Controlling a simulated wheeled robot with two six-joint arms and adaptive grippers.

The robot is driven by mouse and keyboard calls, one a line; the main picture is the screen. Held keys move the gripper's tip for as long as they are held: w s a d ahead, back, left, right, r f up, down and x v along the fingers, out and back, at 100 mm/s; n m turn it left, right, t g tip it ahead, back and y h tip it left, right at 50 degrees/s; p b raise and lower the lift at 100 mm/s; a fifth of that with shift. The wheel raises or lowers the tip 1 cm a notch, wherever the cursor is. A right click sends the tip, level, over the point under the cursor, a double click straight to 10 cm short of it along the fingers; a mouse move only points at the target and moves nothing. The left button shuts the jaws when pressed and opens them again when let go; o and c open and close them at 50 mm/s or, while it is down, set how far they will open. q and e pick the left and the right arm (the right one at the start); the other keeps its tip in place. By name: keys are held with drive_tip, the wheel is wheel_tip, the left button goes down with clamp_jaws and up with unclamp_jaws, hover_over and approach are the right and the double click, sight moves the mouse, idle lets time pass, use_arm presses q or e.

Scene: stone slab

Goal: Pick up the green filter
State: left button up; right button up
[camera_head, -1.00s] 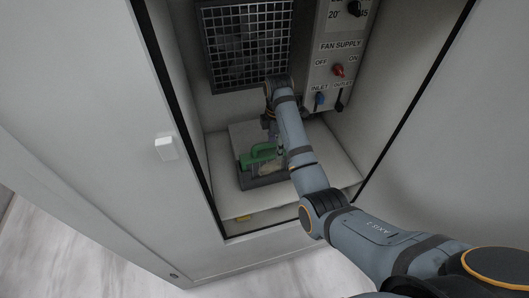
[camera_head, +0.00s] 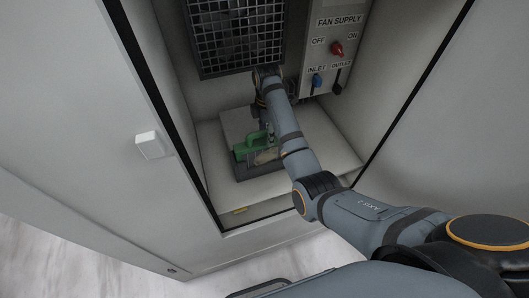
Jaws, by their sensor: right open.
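The green filter (camera_head: 246,147) has a green handle-like frame and sits on a grey block on the shelf inside the open cabinet. My right arm reaches in from the lower right. My right gripper (camera_head: 270,132) is open, pointing down at the filter's right side. Its fingers are small and partly hidden by my forearm, and I cannot tell whether they touch the filter. The forearm also covers the right part of the filter's surroundings. My left gripper is not in view.
The cabinet's left wall stands close to the filter. A mesh grille (camera_head: 238,38) is on the back wall. Bare shelf (camera_head: 320,148) lies right of my forearm.

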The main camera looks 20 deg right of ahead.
sight(265, 148)
drive_tip(key=f, duration=0.2)
drive_tip(key=f+p, duration=0.1)
drive_tip(key=f, duration=0.1)
drive_tip(key=shift+s, duration=0.35)
drive_tip(key=shift+w+f, duration=0.1)
drive_tip(key=shift+f, duration=0.2)
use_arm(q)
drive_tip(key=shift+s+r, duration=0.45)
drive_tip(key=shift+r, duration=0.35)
use_arm(e)
clamp_jaws()
drive_tip(key=shift+r, duration=0.1)
